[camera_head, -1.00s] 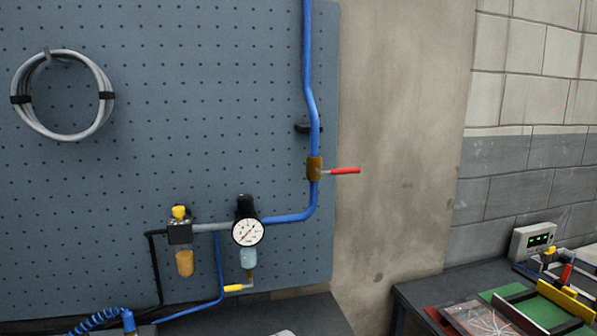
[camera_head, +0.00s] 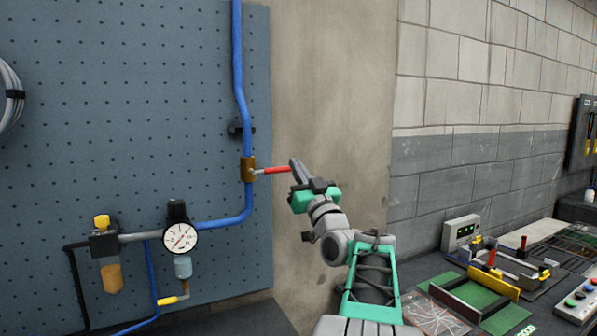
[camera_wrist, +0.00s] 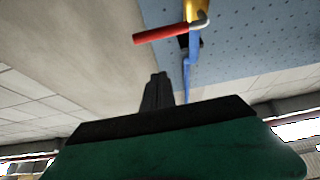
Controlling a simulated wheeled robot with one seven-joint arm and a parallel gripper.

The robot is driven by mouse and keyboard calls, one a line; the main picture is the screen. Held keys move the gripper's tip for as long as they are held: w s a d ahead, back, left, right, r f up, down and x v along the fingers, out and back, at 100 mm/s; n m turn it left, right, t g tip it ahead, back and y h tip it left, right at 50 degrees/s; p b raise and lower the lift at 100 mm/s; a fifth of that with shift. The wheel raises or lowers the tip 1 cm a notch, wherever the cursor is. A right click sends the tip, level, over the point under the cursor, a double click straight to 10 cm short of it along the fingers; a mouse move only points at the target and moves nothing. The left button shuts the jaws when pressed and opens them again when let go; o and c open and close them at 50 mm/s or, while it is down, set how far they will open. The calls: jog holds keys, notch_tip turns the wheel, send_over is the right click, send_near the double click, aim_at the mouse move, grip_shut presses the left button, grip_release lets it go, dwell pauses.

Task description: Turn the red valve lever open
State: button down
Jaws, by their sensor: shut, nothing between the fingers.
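The red valve lever (camera_head: 276,170) sticks out sideways to the right from the brass valve body (camera_head: 248,169) on the vertical blue pipe (camera_head: 240,70). My gripper (camera_head: 294,163) is at the right end of the lever, with its fingers together and pointing up-left. In the head view the fingertips overlap or nearly meet the lever's tip; I cannot tell if they touch. In the wrist view the red lever (camera_wrist: 160,34) lies beyond the closed fingers (camera_wrist: 158,78), with a visible gap in the picture. Nothing shows between the fingers.
A pressure gauge (camera_head: 180,238) and filter bowls hang lower left on the blue pegboard (camera_head: 130,60). A bench with a green board (camera_head: 500,300), a grey meter box (camera_head: 460,232) and other fixtures stands at right. The bare wall around the lever is free.

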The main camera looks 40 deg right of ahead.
aim_at(289, 168)
jog(key=p+x, duration=0.3)
jog(key=x, duration=0.3)
jog(key=f, duration=0.4)
jog(key=shift+w, duration=0.35)
jog(key=shift+d, duration=0.1)
jog(key=shift+s+d+f+m, duration=0.1)
jog(key=shift+m, duration=0.2)
